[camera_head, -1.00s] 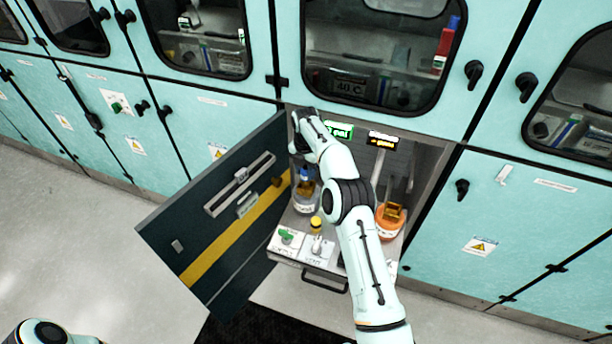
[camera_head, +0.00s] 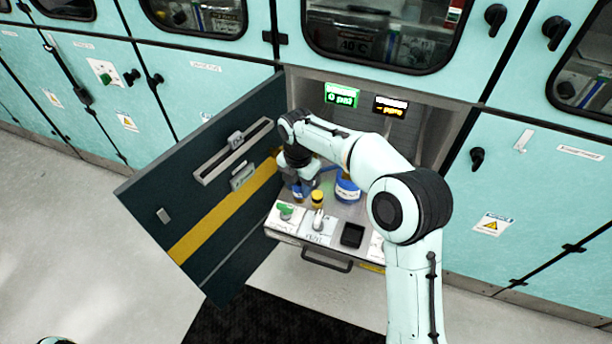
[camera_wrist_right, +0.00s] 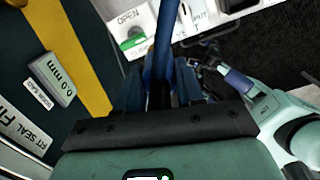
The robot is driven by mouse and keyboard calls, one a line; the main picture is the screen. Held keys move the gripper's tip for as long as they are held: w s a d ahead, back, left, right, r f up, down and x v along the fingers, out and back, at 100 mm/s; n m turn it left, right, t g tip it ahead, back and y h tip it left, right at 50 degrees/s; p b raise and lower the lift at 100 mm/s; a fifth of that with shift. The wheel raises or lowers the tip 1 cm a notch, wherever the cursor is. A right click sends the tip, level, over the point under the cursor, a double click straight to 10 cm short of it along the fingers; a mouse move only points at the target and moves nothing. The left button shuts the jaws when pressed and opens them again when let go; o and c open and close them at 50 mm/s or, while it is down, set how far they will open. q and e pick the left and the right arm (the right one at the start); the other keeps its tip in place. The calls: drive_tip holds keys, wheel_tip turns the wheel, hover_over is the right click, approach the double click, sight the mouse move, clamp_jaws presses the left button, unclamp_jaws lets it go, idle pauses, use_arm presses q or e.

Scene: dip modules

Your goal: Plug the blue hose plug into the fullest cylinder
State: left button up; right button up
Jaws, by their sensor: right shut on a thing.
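My right gripper (camera_head: 298,182) is inside the open cabinet bay, low at its left side. In the right wrist view its jaws (camera_wrist_right: 160,88) are shut on a blue hose plug (camera_wrist_right: 164,45), a long blue piece rising between the fingers. A blue cylinder (camera_head: 347,189) stands on the bay shelf, right of the gripper and partly behind my arm. Fill levels cannot be read, and my arm hides the right part of the bay. My left gripper is out of view.
The dark cabinet door (camera_head: 225,195) stands open at left, close to the gripper. A panel with a green knob (camera_head: 285,212), a yellow-capped part (camera_head: 317,198) and a black square (camera_head: 352,235) lies at the shelf front. Displays (camera_head: 342,95) glow at the back.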

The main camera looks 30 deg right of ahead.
drive_tip(key=shift+s+a, duration=0.15)
drive_tip(key=shift+s, duration=0.15)
drive_tip(key=s+d+r+m+p, duration=0.3)
drive_tip(key=d+r, duration=0.3)
drive_tip(key=d, duration=0.4)
drive_tip(key=s+d+r+m+p, duration=0.25)
drive_tip(key=d+r, duration=0.25)
drive_tip(key=d, duration=0.5)
drive_tip(key=s+d+r+m+p, duration=0.2)
drive_tip(key=d+r+m+p, duration=0.3)
drive_tip(key=d, duration=0.5)
drive_tip(key=shift+n, duration=0.75)
drive_tip(key=shift+s+f+b, duration=0.15)
drive_tip(key=shift+f+b, duration=0.55)
drive_tip(key=shift+f, duration=4.15)
drive_tip(key=shift+s+f+b, duration=0.15)
drive_tip(key=shift+f+b, duration=0.5)
drive_tip(key=shift+f, duration=4.15)
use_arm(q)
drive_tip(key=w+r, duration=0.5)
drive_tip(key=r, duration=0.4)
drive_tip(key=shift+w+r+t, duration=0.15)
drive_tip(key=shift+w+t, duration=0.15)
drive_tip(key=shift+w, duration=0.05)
